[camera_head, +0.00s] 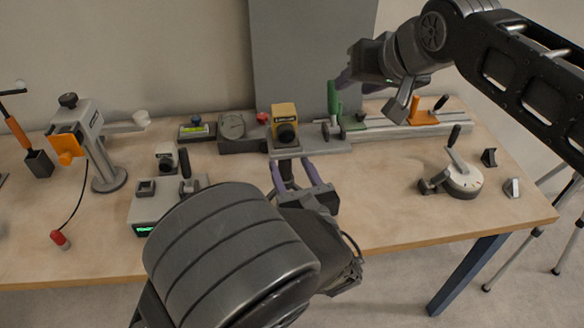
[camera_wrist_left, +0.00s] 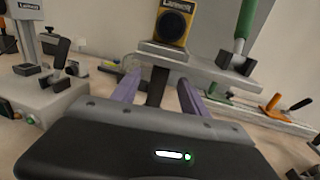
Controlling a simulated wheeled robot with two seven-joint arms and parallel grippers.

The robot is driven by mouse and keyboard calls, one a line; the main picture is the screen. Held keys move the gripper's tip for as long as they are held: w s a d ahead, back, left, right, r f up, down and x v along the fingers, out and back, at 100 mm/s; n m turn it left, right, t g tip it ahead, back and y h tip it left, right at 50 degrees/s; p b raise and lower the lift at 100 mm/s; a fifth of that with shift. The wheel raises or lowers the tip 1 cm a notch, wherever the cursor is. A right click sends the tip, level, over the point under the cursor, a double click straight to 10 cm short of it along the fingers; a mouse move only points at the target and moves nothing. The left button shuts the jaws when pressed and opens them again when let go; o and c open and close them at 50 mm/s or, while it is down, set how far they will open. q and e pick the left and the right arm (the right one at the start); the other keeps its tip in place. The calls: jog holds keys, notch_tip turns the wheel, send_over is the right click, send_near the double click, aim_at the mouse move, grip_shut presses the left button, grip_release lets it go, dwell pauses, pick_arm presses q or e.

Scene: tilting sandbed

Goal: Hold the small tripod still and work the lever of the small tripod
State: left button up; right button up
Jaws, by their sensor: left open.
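The small tripod shows as a grey plate (camera_head: 310,150) on a dark post (camera_wrist_left: 157,88), with a yellow boxed instrument (camera_head: 285,117) on top. Its green-handled lever (camera_head: 333,98) rises at the plate's right end; the lever also shows in the left wrist view (camera_wrist_left: 245,20). My left gripper (camera_head: 292,166) is open below the plate. In the left wrist view its purple fingers (camera_wrist_left: 158,76) stand on either side of the post, with gaps visible. My right gripper (camera_head: 350,82) is just right of the green handle; whether it touches the handle, and its jaw opening, are unclear.
A grey rail with an orange clamp (camera_head: 421,117) lies right of the tripod. A round dial device (camera_head: 463,181) stands at the right. A grey box with a lever (camera_head: 158,207) is left of my left arm. A grey panel (camera_head: 300,55) stands behind.

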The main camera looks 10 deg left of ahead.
pick_arm(q)
jog(key=shift+w, duration=0.1)
jog(key=shift+x, duration=3.8)
jog(key=shift+c, duration=0.2)
grip_shut()
